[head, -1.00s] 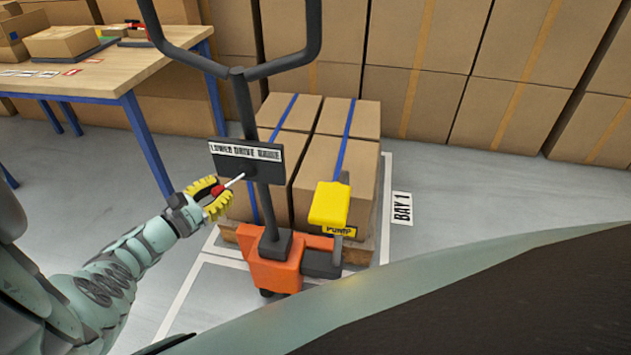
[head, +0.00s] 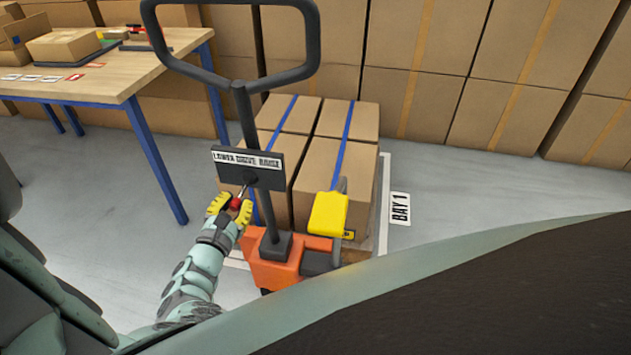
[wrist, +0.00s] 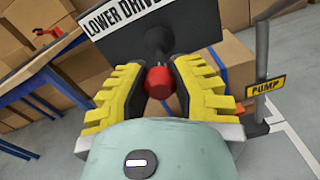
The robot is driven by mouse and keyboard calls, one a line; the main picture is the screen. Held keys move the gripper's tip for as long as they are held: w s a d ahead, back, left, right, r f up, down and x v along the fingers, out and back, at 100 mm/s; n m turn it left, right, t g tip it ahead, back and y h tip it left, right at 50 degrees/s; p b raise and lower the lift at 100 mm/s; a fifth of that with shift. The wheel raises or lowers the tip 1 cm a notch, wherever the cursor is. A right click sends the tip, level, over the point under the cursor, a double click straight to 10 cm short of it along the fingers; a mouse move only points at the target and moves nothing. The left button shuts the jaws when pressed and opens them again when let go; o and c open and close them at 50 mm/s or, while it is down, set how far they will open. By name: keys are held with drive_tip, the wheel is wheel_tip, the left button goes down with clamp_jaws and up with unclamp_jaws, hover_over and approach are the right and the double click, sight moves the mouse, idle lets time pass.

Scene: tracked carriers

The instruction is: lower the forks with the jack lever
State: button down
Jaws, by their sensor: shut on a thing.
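The orange pallet jack (head: 274,270) stands in front of a loaded pallet, its dark looped handle rising above. A dark plate (head: 268,168) on the handle column reads "LOWER DRIVE RAISE"; part of it also shows in the wrist view (wrist: 195,22). The jack lever comes out of this plate and ends in a red knob (head: 235,204). In the wrist view the red knob (wrist: 160,82) sits between the yellow-padded fingers. My gripper (head: 231,203) is shut on this knob, below and left of the plate. The forks are hidden under the load.
Strapped cartons (head: 331,165) sit on the pallet behind the jack. A yellow pump pedal (head: 328,214) stands right of the column. A wooden table (head: 130,68) with boxes is at the upper left. Stacked cartons (head: 420,95) line the back. The floor by the BAY 1 sign (head: 400,208) is clear.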

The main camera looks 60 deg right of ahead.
drive_tip(key=shift+r+t, duration=0.25)
drive_tip(key=shift+t, duration=0.15)
drive_tip(key=c, duration=1.1)
unclamp_jaws()
drive_tip(key=shift+w, duration=0.1)
drive_tip(key=o, duration=0.4)
drive_tip(key=shift+f, duration=0.15)
drive_tip(key=shift+c, duration=0.2)
drive_tip(key=v, duration=1.2)
